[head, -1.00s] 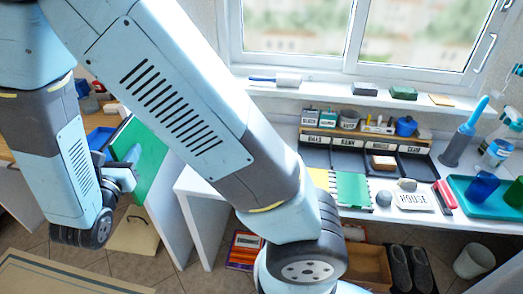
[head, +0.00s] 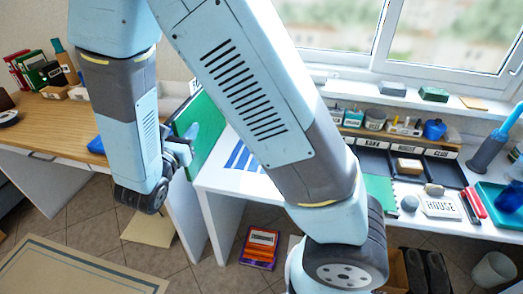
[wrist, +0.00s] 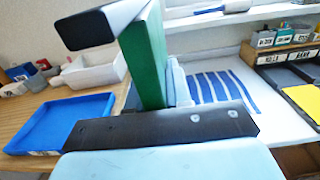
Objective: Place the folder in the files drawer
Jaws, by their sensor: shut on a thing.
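A green folder (head: 204,138) stands on edge in my gripper (head: 182,150), beside the near left corner of the white desk in the head view. My arm hides part of the folder in the head view. No drawer in view is readably labelled as the files drawer.
The white desk (head: 222,183) holds a blue-striped sheet (head: 243,157), another green folder (head: 380,190), black labelled compartments (head: 440,168) and a HOUSE plate (head: 440,207). A blue tray (wrist: 60,122) lies on the wooden desk. A red-orange book (head: 261,246) is on the floor.

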